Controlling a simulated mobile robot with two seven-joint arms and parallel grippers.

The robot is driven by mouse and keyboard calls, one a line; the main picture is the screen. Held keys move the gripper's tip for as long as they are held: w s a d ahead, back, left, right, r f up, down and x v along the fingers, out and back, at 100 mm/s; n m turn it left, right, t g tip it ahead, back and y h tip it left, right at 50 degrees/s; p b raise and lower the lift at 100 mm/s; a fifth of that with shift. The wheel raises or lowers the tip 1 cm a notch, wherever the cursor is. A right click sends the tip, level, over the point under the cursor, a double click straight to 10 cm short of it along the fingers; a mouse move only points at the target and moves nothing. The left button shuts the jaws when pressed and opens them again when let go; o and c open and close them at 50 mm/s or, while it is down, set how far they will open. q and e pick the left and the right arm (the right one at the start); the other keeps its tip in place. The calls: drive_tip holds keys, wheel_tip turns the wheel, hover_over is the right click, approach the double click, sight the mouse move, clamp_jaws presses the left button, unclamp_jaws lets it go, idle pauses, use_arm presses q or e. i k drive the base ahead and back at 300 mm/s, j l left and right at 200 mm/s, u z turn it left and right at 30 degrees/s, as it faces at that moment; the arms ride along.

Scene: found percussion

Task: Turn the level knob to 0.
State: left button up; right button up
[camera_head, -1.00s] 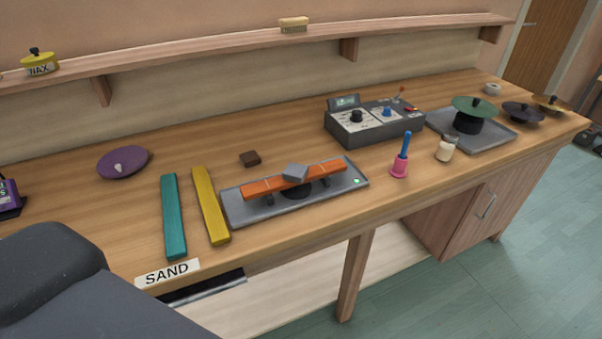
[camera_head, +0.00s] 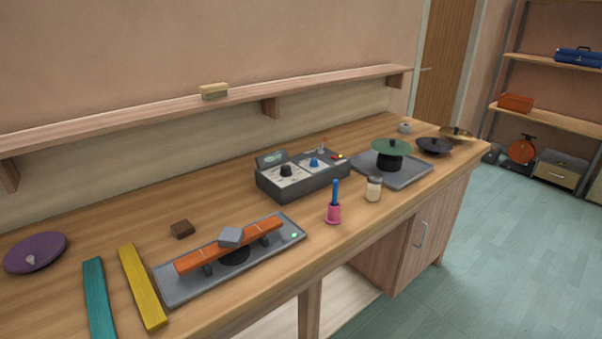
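A grey control box (camera_head: 303,176) stands on the wooden bench, right of the middle. Its sloped white panels carry a black knob (camera_head: 286,170) on the left and a blue knob (camera_head: 314,162) on the right. A small raised display (camera_head: 271,158) sits at its back left, and a small red part shows at its right end. The panel lettering is too small to read, so I cannot tell which knob is the level knob or where it points. Neither of my grippers is in view.
In front of the box stand a blue-handled pink bell (camera_head: 333,208) and a small jar (camera_head: 374,189). A grey tray (camera_head: 405,179) with a green disc is to the right. A grey base (camera_head: 180,291) carries an orange bar. A shelf (camera_head: 150,113) runs above the bench.

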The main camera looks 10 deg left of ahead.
sight(314, 163)
drive_tip(key=i+l+u, duration=0.1)
drive_tip(key=l, duration=0.2)
drive_tip(key=i+l, duration=0.25)
drive_tip(key=i+l+u, duration=0.15)
drive_tip(key=l, duration=0.25)
drive_tip(key=i+l+u, duration=0.1)
drive_tip(key=l, duration=0.2)
drive_tip(key=i+l+u, duration=0.1)
drive_tip(key=l, duration=0.25)
drive_tip(key=i+l, duration=0.2)
drive_tip(key=l, duration=0.2)
drive_tip(key=j+u, duration=0.05)
